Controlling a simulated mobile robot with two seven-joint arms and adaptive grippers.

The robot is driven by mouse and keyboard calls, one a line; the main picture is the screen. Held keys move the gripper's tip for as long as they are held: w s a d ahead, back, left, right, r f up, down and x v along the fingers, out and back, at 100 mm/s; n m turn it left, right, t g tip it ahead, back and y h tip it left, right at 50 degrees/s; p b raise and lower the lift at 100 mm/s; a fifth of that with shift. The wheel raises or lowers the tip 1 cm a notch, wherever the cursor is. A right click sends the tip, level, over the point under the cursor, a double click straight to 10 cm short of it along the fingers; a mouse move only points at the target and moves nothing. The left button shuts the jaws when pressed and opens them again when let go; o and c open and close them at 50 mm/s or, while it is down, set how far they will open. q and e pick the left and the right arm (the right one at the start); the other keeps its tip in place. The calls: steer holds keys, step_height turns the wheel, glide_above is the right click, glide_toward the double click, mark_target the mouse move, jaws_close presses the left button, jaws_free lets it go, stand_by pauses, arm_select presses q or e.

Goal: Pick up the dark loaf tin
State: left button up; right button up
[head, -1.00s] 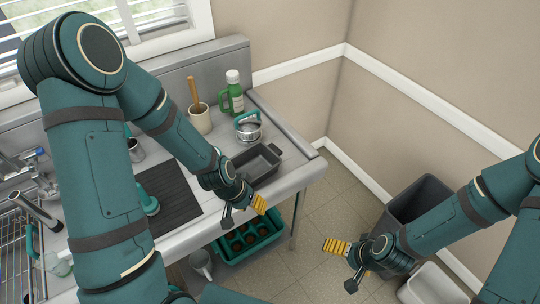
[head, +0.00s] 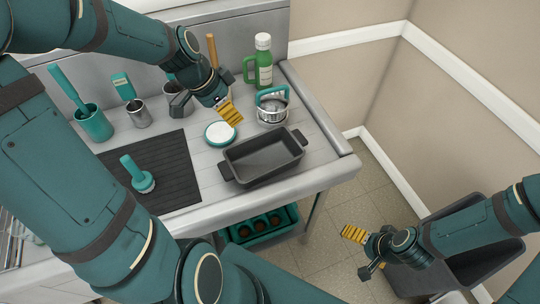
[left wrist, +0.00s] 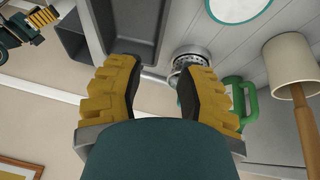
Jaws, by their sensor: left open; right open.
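The dark loaf tin (head: 263,158) is a grey-black rectangular pan with a handle tab at each end. It sits upright and looks empty on the steel counter near its right front corner. My left gripper (head: 208,106) is open and empty, above the counter to the upper left of the tin and apart from it. In the left wrist view, part of the tin (left wrist: 135,30) shows beyond the open yellow fingers (left wrist: 158,95). My right gripper (head: 362,252) is open and empty, off to the right of the counter over the floor.
Close to the tin stand a steel pot with a teal handle (head: 272,106), a green-handled bottle (head: 263,62) and a white-topped round item (head: 220,133). A black mat (head: 175,165) with a teal brush (head: 140,178) lies left. A grey bin (head: 470,265) stands right.

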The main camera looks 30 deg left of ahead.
mark_target(254, 138)
arm_select(q)
steer(key=b+x, duration=0.1)
steer(key=x, duration=0.8)
steer(key=shift+d+f, duration=0.15)
steer(key=b+x, duration=0.1)
steer(key=x, duration=0.3)
steer(key=shift+w+f, duration=0.2)
steer(key=shift+w, duration=0.05)
jaws_close()
